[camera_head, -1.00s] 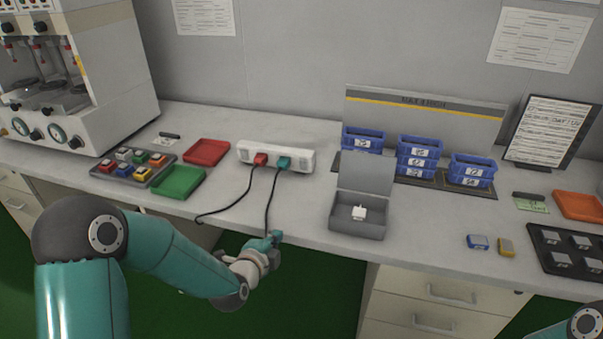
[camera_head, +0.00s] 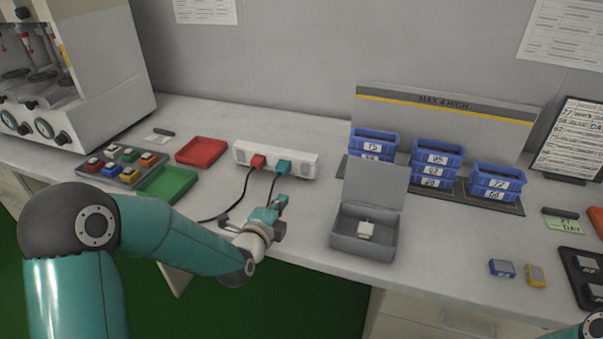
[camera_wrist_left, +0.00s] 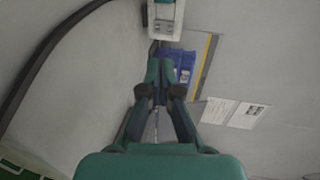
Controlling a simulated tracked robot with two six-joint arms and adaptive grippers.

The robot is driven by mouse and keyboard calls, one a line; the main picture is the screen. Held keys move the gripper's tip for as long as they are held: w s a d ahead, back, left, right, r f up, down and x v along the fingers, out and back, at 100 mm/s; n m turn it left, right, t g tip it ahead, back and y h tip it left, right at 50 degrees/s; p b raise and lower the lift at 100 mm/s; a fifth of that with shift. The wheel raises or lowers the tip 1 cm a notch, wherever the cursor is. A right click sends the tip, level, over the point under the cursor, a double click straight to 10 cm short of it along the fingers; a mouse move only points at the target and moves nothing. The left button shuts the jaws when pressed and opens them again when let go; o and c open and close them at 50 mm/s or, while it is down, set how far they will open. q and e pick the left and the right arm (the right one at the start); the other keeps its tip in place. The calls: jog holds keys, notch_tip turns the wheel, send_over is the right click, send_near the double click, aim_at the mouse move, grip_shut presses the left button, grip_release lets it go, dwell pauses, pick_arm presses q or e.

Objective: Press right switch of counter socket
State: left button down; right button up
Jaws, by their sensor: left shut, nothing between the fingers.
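The counter socket is a white power strip (camera_head: 306,165) on the counter, with a red plug (camera_head: 258,161) and a teal plug (camera_head: 284,167) in its front. Its switches are too small to make out. My left gripper (camera_head: 281,201) is shut and empty, just in front of the strip near the teal plug and apart from it. In the left wrist view the shut fingers (camera_wrist_left: 159,66) point toward the strip's end (camera_wrist_left: 166,28) at the top. My right gripper is not in view; only a bit of that arm shows at the lower right corner.
Black cords run from the plugs across the counter. A grey open box (camera_head: 347,246) stands to the right of my left gripper. Red (camera_head: 202,139) and green (camera_head: 150,196) trays lie to the left. Blue bins (camera_head: 435,155) stand at the back right.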

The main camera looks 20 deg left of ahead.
aim_at(304, 169)
pick_arm(q)
jog(key=shift+w+d, duration=0.15)
jog(key=shift+w, duration=0.35)
jog(key=w, duration=0.4)
jog(key=w+f+p, duration=0.1)
jog(key=w, duration=0.8)
jog(key=shift+d+f+p, duration=0.2)
jog(key=shift+p, duration=0.1)
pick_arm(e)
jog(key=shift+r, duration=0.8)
pick_arm(q)
jog(key=shift+s, duration=0.1)
